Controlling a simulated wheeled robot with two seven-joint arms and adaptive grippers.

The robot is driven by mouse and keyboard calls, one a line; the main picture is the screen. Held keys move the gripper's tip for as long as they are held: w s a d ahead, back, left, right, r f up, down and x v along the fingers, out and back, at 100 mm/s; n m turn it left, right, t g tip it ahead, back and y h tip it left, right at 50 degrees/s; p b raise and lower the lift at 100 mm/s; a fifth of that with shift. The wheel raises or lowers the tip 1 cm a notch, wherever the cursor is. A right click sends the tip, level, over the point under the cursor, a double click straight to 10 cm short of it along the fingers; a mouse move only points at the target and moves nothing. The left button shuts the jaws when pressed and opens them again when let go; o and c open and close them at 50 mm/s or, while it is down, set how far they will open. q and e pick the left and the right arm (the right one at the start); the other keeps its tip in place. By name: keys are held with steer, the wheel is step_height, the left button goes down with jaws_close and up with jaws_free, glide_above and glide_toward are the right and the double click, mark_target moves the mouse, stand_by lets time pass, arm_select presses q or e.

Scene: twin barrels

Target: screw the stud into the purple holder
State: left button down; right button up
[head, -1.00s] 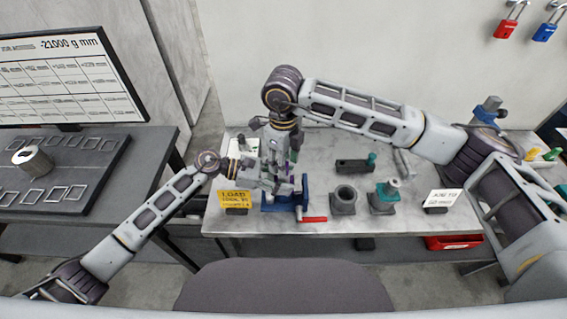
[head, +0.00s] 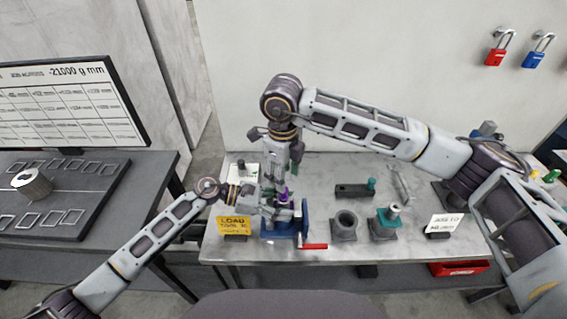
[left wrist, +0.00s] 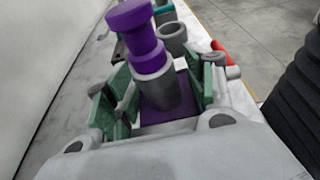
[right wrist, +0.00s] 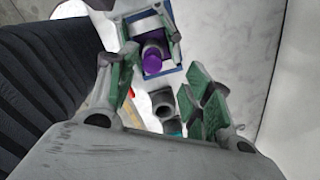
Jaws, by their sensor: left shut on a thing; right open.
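A purple stepped stud (left wrist: 138,35) stands upright in a grey barrel (left wrist: 166,92) above a purple square base, the purple holder (left wrist: 168,120), in the left wrist view. The holder sits in a blue vise (head: 304,215). The stud also shows between the arms in the head view (head: 283,197) and from above in the right wrist view (right wrist: 152,62). My left gripper (head: 268,203) is shut around the barrel from the side; the exact contact is partly hidden. My right gripper (right wrist: 163,88) is open and empty above the stud. The thread is hidden.
A grey holder (head: 346,226) and a teal holder (head: 383,224) stand right of the vise. The vise's red handle (head: 314,246) sticks out in front. A yellow sign (head: 234,226) stands at left, a white sign (head: 444,224) at right. A dark block (head: 353,190) lies behind.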

step_height(320, 180, up, 6)
steer(key=n, duration=0.7)
steer(key=shift+s+g, duration=0.3)
steer(key=shift+s, duration=0.1)
steer(key=shift+f, duration=0.15)
stand_by(0.4)
steer(key=shift+f, duration=5.85)
steer(key=shift+c, duration=0.4)
